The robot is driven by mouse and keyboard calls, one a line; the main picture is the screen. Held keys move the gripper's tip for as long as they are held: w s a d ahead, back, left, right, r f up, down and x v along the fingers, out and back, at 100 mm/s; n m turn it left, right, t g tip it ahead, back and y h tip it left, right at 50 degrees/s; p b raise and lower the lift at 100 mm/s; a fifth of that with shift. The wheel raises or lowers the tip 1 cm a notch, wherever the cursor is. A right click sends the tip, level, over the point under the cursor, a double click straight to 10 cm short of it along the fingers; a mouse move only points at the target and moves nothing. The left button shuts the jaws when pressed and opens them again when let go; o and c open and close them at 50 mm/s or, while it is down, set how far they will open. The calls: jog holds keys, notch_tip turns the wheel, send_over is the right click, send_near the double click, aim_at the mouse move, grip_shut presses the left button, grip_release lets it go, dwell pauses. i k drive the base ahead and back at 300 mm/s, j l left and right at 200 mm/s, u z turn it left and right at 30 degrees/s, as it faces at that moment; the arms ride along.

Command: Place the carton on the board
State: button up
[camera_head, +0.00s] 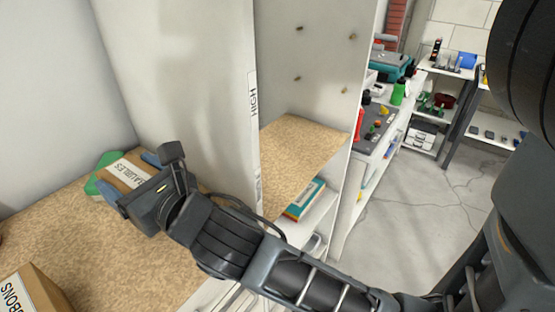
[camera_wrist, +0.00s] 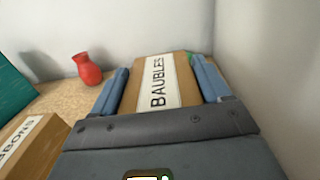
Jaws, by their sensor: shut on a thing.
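A brown carton labelled BAUBLES (camera_head: 127,172) is between the blue fingers of my gripper (camera_head: 130,175), at the left in the head view. In the wrist view the carton (camera_wrist: 155,84) lies between both fingers, label up, and my gripper (camera_wrist: 160,75) is shut on it. A green rounded thing (camera_head: 93,186) shows past the carton's far and left edges, mostly hidden; whether it is the board, and whether the carton touches it, I cannot tell. The speckled tan shelf surface (camera_head: 130,245) spreads around and below.
A second carton labelled RIBBONS (camera_head: 33,291) stands at the lower left. The wrist view also shows a red vase (camera_wrist: 88,70) and a teal thing (camera_wrist: 14,84). A white upright panel marked HIGH (camera_head: 225,120) stands close right of my gripper. Bare shelf lies between the cartons.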

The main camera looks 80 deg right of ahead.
aim_at(279, 155)
jog(key=k+l+u, duration=0.3)
jog(key=l, duration=0.25)
jog(key=k+l+u, duration=0.25)
jog(key=l, duration=0.25)
jog(key=k+l+u, duration=0.3)
jog(key=k+l+z, duration=0.1)
jog(key=k+l, duration=0.15)
jog(key=l+z, duration=0.1)
jog(key=z, duration=0.75)
